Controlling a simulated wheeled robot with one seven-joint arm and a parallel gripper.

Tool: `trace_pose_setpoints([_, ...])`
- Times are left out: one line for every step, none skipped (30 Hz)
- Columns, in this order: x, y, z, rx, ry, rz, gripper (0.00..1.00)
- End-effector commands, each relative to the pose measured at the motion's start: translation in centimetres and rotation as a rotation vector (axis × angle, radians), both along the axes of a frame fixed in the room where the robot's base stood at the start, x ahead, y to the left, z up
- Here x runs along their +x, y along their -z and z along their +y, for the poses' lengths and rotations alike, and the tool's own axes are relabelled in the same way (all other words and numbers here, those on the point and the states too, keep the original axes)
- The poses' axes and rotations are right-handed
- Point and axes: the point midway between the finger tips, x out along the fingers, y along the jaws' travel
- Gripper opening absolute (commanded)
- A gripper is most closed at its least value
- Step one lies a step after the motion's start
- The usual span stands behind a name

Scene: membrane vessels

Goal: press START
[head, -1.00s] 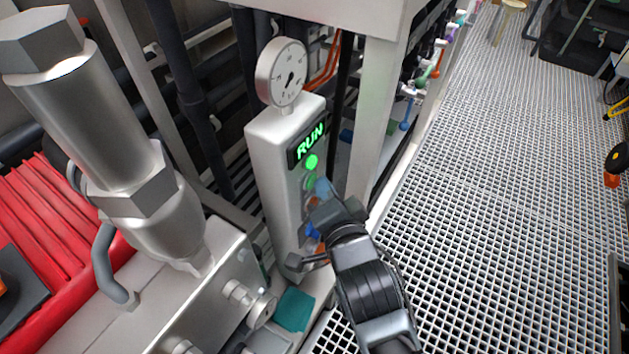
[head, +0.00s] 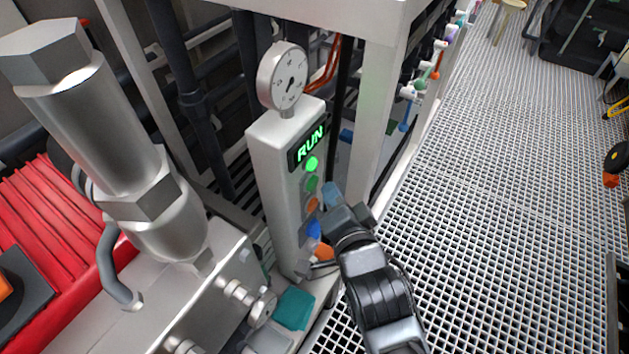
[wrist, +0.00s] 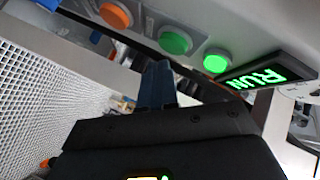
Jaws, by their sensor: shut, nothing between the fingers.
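A pale control box (head: 275,185) stands upright with a display (head: 308,145) reading RUN in green. Below the display is a bright green lamp (head: 312,164), then a darker green button (head: 311,183), then an orange button (head: 312,205). No START lettering is readable. The wrist view also shows the lit lamp (wrist: 216,62), the green button (wrist: 175,40) and the orange button (wrist: 116,14). My gripper (head: 328,194) is shut and empty, just right of the buttons. In the wrist view its blue fingertips (wrist: 157,82) are apart from the green button.
A round gauge (head: 282,76) sits on top of the box. A large metal fitting (head: 130,150) stands to the left, and a white frame post (head: 374,120) rises behind my gripper. The grating floor (head: 490,200) to the right is largely open.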

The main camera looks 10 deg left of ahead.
Motion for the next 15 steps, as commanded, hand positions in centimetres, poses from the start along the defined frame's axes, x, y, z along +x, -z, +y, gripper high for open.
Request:
trace_pose_setpoints([0.0, 0.0, 0.0, 0.000, 0.000, 0.000, 0.00])
trace_pose_setpoints([0.0, 0.0, -0.1, 0.000, 0.000, 0.000, 0.00])
trace_pose_setpoints([-0.1, -0.1, -0.2, 0.000, 0.001, 0.001, 0.00])
trace_pose_setpoints([-0.1, -0.1, -0.3, -0.001, -0.001, 0.001, 0.00])
trace_pose_setpoints([-0.2, -0.1, -0.5, 0.000, 0.000, 0.002, 0.00])
trace_pose_setpoints([-0.3, -0.1, -0.8, 0.000, 0.000, 0.003, 0.00])
trace_pose_setpoints([-0.4, -0.2, -1.1, -0.001, -0.001, 0.003, 0.00])
trace_pose_setpoints([-0.5, -0.2, -1.3, 0.001, 0.000, 0.003, 0.00])
trace_pose_setpoints([-0.6, -0.2, -1.7, 0.000, 0.000, 0.002, 0.00])
trace_pose_setpoints([-0.7, -0.2, -1.9, 0.001, 0.001, 0.003, 0.00])
trace_pose_setpoints([-0.8, -0.2, -2.2, -0.001, 0.000, 0.002, 0.00])
trace_pose_setpoints([-1.0, -0.2, -2.6, 0.000, 0.001, 0.002, 0.00])
trace_pose_setpoints([-1.0, 0.0, -2.8, 0.000, 0.001, 0.002, 0.00])
trace_pose_setpoints([-1.1, 0.0, -3.0, 0.001, 0.001, 0.003, 0.00])
trace_pose_setpoints([-1.3, 0.0, -3.4, 0.000, 0.000, 0.002, 0.00])
